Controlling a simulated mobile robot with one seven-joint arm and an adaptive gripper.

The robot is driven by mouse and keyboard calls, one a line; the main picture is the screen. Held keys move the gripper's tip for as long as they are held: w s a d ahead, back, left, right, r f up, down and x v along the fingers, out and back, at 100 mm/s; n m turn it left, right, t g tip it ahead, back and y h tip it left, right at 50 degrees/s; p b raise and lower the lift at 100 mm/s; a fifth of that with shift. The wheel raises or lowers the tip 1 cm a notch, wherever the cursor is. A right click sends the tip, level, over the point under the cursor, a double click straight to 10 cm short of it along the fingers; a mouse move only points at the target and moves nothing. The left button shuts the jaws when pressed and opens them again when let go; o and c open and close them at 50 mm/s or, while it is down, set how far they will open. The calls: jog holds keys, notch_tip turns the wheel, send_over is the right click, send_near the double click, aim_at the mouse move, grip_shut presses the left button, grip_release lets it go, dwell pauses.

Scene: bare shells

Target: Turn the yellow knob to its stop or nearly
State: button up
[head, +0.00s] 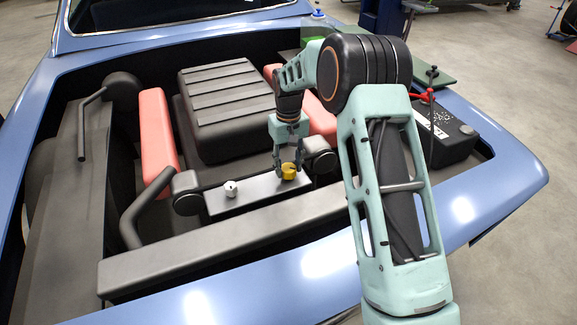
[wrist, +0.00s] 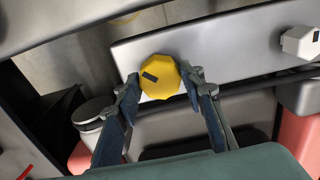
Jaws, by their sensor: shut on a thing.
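The yellow knob (head: 289,171) sits on the right part of a grey panel (head: 258,191) in the car's engine bay. In the wrist view the yellow knob (wrist: 160,77) is faceted, with a short dark mark on its top, left of the middle. My gripper (head: 289,168) comes down on it from above. In the wrist view my gripper (wrist: 160,88) has one finger on each side of the knob, shut on it. The knob's underside and the contact faces of the fingertips are hidden.
A white knob (head: 231,188) stands on the same panel to the left. A long grey bar (head: 215,232) runs in front. A black battery (head: 445,135) with a red cable lies at the right. A ribbed black engine cover (head: 222,95) rises behind the panel.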

aim_at(289, 167)
jog(key=n, duration=0.4)
jog(key=shift+n, duration=0.3)
jog(key=n, duration=0.4)
jog(key=shift+n, duration=0.3)
jog(key=o, duration=1.2)
jog(key=shift+c, duration=0.2)
jog(key=shift+r, duration=0.1)
notch_tip(289, 167, up, 12)
